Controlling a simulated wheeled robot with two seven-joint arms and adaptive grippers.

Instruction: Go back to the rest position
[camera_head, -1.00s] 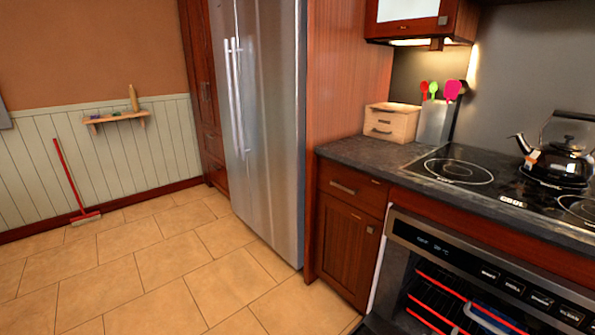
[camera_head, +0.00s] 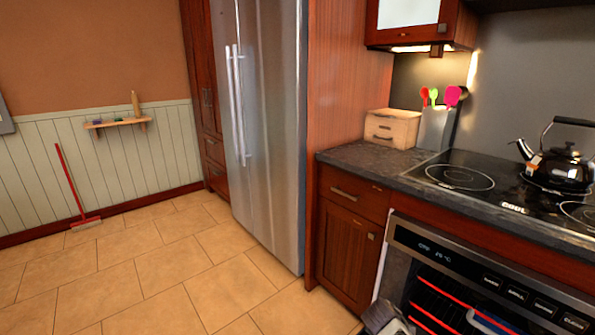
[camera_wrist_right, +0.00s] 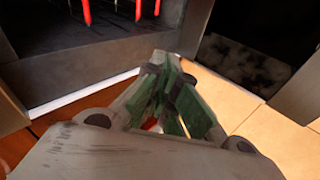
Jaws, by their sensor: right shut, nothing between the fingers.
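My right gripper (camera_wrist_right: 178,105) shows in the right wrist view, its green-padded fingers closed together with nothing between them. It is apart from the oven, in front of the oven's opening. A grey piece, which looks like part of my right arm, shows at the bottom edge of the head view. My left gripper is in neither view. The oven (camera_head: 480,275) is open at the lower right of the head view. Its red-edged racks (camera_head: 437,300) show inside, and they also show in the right wrist view (camera_wrist_right: 138,10).
A dark counter (camera_head: 365,160) with a stove and black kettle (camera_head: 562,168) stands above the oven. A wooden box (camera_head: 392,128) and utensil holder (camera_head: 436,130) stand behind. A steel fridge (camera_head: 270,130) is left of it. The tiled floor (camera_head: 150,270) is clear, with a red broom (camera_head: 70,185) by the wall.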

